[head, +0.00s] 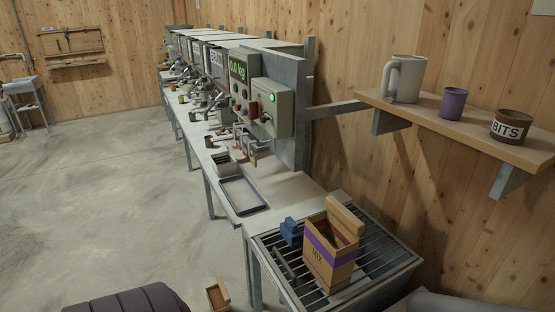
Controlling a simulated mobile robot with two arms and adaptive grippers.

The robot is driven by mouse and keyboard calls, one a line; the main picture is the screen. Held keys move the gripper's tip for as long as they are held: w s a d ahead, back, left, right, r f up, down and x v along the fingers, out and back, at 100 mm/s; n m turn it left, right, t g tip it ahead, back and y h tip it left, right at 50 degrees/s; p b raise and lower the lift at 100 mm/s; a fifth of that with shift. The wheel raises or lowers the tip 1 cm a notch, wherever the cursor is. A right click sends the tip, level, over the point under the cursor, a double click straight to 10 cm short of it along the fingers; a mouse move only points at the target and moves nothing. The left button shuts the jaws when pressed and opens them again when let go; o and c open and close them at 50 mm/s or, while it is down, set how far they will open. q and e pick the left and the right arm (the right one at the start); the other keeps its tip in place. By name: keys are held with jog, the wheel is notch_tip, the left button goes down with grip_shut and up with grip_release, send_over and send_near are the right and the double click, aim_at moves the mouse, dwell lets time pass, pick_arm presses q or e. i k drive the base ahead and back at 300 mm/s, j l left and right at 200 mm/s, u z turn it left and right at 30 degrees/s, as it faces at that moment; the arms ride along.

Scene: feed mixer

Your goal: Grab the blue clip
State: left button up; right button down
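A small blue object (291,231), which looks like the blue clip, is on the slatted metal grate at the near end of the bench. It is just left of an open tan feed bag (331,262) with a purple band. The bag stands upright with its top flap raised. I cannot tell whether the clip touches the bag. Neither of my grippers shows in the head view.
The grate (386,252) has free room right of the bag. Left of it are an empty tray (241,195) and a control box (272,107) with a green light. A wall shelf (455,118) holds a mug (405,80), a purple cup (452,103) and a BITS tub (510,126).

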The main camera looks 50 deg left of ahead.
aim_at(289, 230)
jog(key=u, duration=1.55)
